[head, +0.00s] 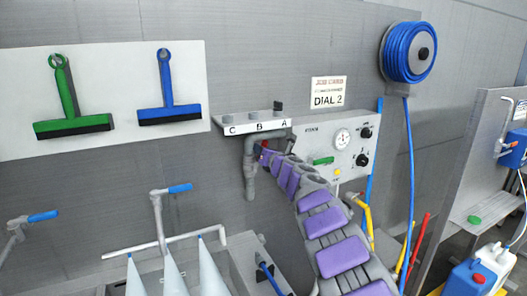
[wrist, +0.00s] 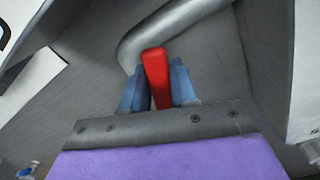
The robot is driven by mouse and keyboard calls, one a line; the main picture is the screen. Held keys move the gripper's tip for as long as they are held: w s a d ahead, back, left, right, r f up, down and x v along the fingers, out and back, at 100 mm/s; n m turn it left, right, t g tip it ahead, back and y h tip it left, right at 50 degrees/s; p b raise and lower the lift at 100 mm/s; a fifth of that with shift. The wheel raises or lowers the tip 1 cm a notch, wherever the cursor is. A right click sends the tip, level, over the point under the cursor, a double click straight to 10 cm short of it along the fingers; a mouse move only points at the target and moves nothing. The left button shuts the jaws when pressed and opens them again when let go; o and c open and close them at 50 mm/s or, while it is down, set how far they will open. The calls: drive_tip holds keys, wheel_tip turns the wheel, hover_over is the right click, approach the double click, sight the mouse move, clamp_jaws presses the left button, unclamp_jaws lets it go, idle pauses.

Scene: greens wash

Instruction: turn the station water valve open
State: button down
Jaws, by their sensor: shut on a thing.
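A red lever handle (wrist: 156,75) stands between the two blue-grey fingers of my gripper (wrist: 157,85) in the wrist view. The fingers are shut on it, one on each side. A grey pipe (wrist: 180,25) bends close behind the lever. In the head view my gripper (head: 263,152) is at the far end of my arm, beside the grey pipe (head: 249,170) under the shelf marked C, B, A (head: 250,127). The lever is mostly hidden there by my gripper and arm. How far the valve is turned cannot be told.
A "DIAL 2" sign (head: 328,92) hangs above. A blue hose reel (head: 410,52) is at upper right. Blue-handled taps (head: 180,188) stand at lower left.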

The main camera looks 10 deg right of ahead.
drive_tip(key=shift+f, duration=0.35)
drive_tip(key=c, duration=1.3)
unclamp_jaws()
drive_tip(key=shift+o, duration=0.8)
drive_tip(key=shift+w+a, duration=0.1)
drive_tip(key=shift+w, duration=0.1)
drive_tip(key=shift+o, duration=0.9)
drive_tip(key=shift+r, duration=0.2)
drive_tip(key=shift+s, duration=0.2)
drive_tip(key=b+v, duration=0.1)
drive_tip(key=v, duration=1.6)
drive_tip(key=shift+b, duration=0.35)
